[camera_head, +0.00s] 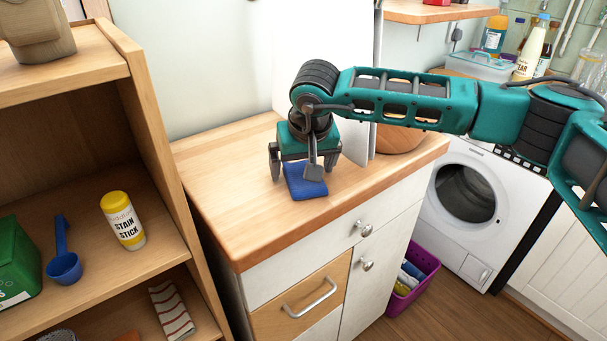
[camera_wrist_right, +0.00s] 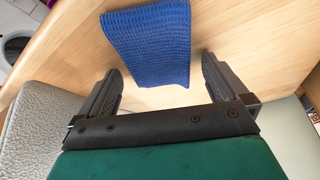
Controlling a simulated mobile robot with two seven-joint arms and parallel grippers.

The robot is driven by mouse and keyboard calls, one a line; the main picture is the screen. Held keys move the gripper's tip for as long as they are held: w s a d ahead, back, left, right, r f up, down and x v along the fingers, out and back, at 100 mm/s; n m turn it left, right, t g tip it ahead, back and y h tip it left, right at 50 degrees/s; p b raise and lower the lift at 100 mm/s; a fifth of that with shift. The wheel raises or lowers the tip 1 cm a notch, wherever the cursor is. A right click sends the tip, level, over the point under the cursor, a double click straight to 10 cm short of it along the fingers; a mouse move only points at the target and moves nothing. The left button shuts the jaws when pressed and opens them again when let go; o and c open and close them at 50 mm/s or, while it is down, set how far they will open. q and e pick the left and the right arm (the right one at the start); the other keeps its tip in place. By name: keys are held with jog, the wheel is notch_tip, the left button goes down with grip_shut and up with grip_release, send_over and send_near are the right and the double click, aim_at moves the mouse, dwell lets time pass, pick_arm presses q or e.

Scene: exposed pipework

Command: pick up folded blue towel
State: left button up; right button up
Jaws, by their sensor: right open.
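The folded blue towel (camera_head: 305,184) lies flat on the wooden counter top, near its front edge. My right gripper (camera_head: 304,172) is directly above it in the head view, pointing down, and hides part of it. In the right wrist view the towel (camera_wrist_right: 152,45) shows a ribbed weave and lies ahead of and between the two spread fingers of the gripper (camera_wrist_right: 162,88). The fingers are open and hold nothing. Whether they touch the counter cannot be told. My left gripper is not in view.
The wooden counter (camera_head: 225,190) is bare to the left of the towel. A wooden shelf unit (camera_head: 150,120) with a stain stick (camera_head: 122,220) stands at the left. A round wooden object (camera_head: 402,138) is behind my right arm. A purple bin (camera_head: 414,280) is on the floor.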

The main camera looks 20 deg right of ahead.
aim_at(303, 168)
jog(key=c, duration=1.2)
jog(key=shift+r, duration=0.15)
notch_tip(303, 168, up, 20)
jog(key=shift+p, duration=0.3)
